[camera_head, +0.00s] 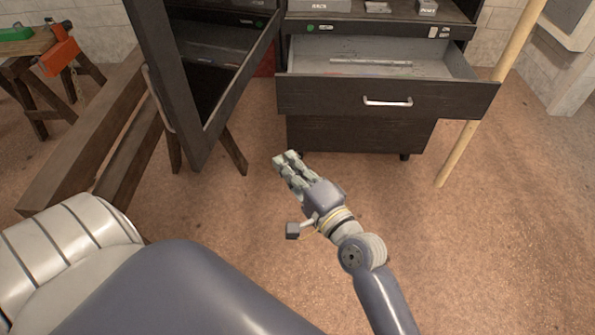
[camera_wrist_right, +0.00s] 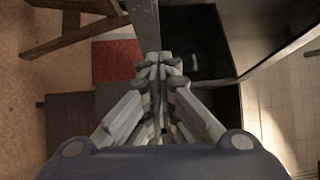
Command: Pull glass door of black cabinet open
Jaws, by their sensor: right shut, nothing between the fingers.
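The black cabinet (camera_head: 360,133) stands at the top middle of the head view. Its dark-framed glass door (camera_head: 176,82) stands swung out on the left side, so the cabinet is open there. A curved metal handle (camera_head: 157,98) is on the door's left face. My right gripper (camera_head: 287,163) is shut and empty, apart from the door and to its right, in front of the cabinet's lower part. In the right wrist view its fingers (camera_wrist_right: 162,65) are together, with dark panels beyond them. My left gripper is out of view.
A drawer (camera_head: 386,96) of the cabinet is pulled out, with a metal handle. A wooden pole (camera_head: 487,95) leans at the right. Wooden beams (camera_head: 90,140) on trestle legs stand left of the door. The floor (camera_head: 480,240) at the right is clear.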

